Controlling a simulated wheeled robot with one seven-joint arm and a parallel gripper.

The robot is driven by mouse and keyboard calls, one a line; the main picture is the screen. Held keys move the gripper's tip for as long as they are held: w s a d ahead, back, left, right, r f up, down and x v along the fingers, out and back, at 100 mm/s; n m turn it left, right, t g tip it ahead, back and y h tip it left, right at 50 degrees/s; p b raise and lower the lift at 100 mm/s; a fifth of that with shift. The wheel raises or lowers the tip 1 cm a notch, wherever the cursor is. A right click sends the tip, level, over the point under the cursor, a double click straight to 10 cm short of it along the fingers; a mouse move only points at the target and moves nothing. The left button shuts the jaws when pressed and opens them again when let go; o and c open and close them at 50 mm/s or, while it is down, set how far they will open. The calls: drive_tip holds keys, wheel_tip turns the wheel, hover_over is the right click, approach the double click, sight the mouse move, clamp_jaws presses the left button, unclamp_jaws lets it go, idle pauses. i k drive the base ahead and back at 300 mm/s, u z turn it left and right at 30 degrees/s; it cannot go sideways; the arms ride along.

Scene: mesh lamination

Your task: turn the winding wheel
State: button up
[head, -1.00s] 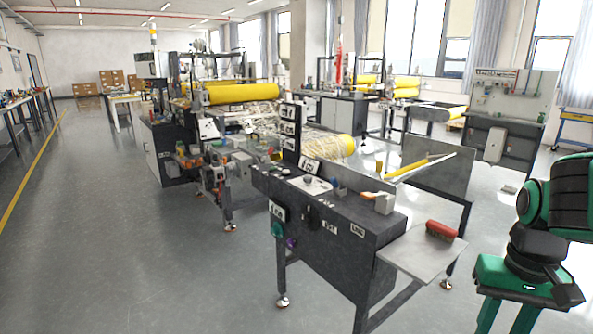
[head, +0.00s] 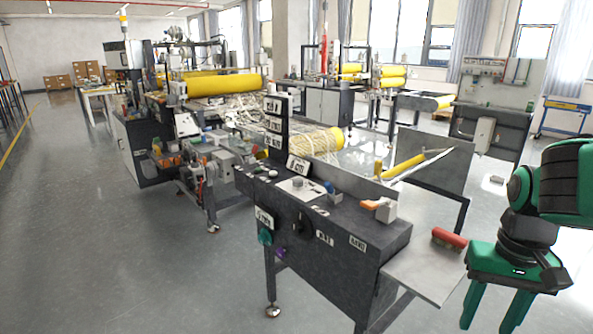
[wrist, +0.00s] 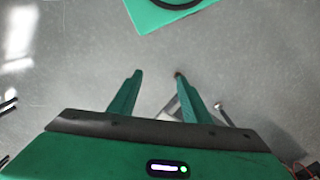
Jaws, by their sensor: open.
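My gripper (head: 497,312) hangs at the lower right of the head view, fingers down. It is open and empty, well apart from the machine. In the wrist view my gripper (wrist: 158,75) shows two spread green fingers over bare floor. The dark control console (head: 330,250) stands in the middle of the head view. Its front face has a round black wheel-like part (head: 305,223), a teal knob (head: 265,237) and a purple knob (head: 282,254). I cannot tell for sure which is the winding wheel.
A grey side shelf (head: 425,275) with a red brush (head: 449,238) sticks out from the console towards my arm. An orange-and-white object (head: 381,208) lies on the console top. Yellow rollers (head: 225,85) with mesh are behind. The floor at the left is free.

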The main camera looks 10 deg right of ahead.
sight(301, 226)
drive_tip(key=z, duration=0.45)
drive_tip(key=k, duration=1)
drive_tip(key=u, duration=0.8)
drive_tip(key=i, duration=1.65)
